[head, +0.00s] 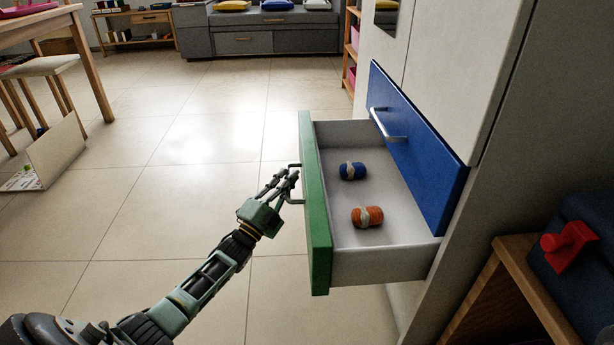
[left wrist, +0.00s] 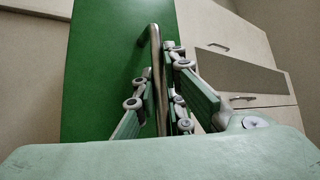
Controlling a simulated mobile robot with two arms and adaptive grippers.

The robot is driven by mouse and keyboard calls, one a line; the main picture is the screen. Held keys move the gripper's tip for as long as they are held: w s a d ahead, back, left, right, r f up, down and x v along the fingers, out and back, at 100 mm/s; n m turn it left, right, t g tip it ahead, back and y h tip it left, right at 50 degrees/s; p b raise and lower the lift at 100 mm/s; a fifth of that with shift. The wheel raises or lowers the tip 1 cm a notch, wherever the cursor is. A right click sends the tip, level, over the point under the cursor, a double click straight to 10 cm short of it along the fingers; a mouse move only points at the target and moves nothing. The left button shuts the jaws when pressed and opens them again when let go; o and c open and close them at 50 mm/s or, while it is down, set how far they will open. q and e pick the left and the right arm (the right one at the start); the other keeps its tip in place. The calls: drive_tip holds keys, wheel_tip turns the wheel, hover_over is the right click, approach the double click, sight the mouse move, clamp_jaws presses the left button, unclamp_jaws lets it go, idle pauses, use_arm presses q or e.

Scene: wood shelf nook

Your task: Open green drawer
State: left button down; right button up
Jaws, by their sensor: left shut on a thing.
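The green drawer (head: 315,220) is pulled well out of the white cabinet in the head view, with its grey inside showing. A blue yarn roll (head: 352,171) and an orange yarn roll (head: 367,216) lie in it. My left gripper (head: 290,178) is at the outer side of the green front, shut on the metal handle (head: 293,200). In the left wrist view the fingers (left wrist: 160,95) close around the handle bar (left wrist: 157,75), with the green front (left wrist: 110,70) behind. My right gripper is not in view.
A shut blue drawer (head: 420,140) sits above the green one. A wooden stand (head: 505,300) with a dark blue box and a red object (head: 567,245) is at the lower right. The tiled floor (head: 190,190) left of the drawer is mostly clear. A table and stool stand at the upper left.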

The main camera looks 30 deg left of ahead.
use_arm(q)
drive_tip(key=shift+s+a+f, duration=0.15)
drive_tip(key=shift+s+a, duration=0.4)
drive_tip(key=shift+a, duration=0.15)
drive_tip(key=c, duration=2.1)
unclamp_jaws()
drive_tip(key=v, duration=1.2)
